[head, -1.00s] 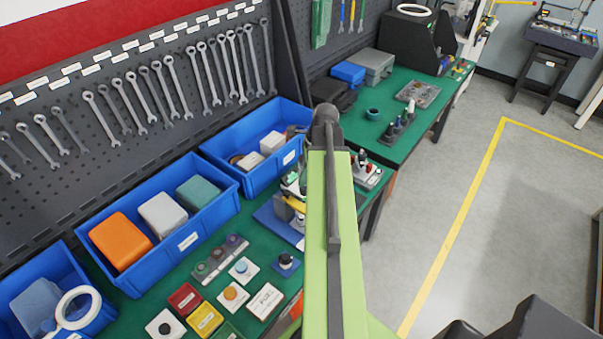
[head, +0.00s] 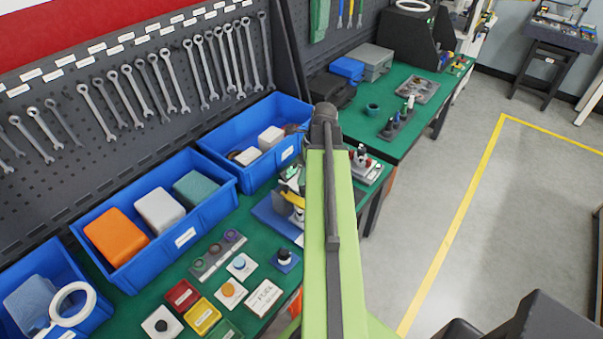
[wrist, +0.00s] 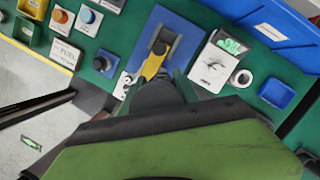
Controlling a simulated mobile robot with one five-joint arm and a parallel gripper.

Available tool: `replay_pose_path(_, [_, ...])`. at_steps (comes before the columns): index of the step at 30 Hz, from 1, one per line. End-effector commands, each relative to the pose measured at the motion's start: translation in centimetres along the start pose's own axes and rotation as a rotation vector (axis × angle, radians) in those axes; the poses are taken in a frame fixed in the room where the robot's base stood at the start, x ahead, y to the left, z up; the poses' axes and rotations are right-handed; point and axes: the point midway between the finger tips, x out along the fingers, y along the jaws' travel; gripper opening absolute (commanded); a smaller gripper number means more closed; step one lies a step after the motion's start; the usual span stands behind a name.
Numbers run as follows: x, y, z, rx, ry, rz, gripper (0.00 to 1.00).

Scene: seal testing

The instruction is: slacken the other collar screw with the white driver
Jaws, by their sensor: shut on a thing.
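My gripper (wrist: 156,92) shows in the wrist view, shut, above the near edge of a blue plate (wrist: 183,37). What it holds is mostly hidden by the gripper, and I cannot make out a white driver in it. A yellow part (wrist: 153,66) with a dark block (wrist: 161,45) lies just beyond the fingers over the plate; I cannot tell whether they touch it. In the head view my arm hides the gripper, and the blue plate (head: 275,218) shows left of the arm. No collar screw can be made out. A white-topped tool (head: 409,103) stands in a dark rack on the far bench.
Blue bins (head: 190,237) line the bench's back. A white box with a dial (wrist: 211,68), a white ring (wrist: 242,78) and a small blue tray (wrist: 277,93) are right of the plate in the wrist view. Button boxes (head: 229,293) crowd the left. Grey floor (head: 450,250) is open at right.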

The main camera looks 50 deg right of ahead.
Motion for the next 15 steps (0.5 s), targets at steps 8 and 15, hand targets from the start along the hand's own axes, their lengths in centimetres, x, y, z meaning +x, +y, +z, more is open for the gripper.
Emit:
replay_pose_path(8, [0.40,0.00,-0.06,-0.001,0.000,0.000,0.00])
replay_pose_path(15, [0.72,0.00,-0.12,-0.001,0.000,0.000,0.00])
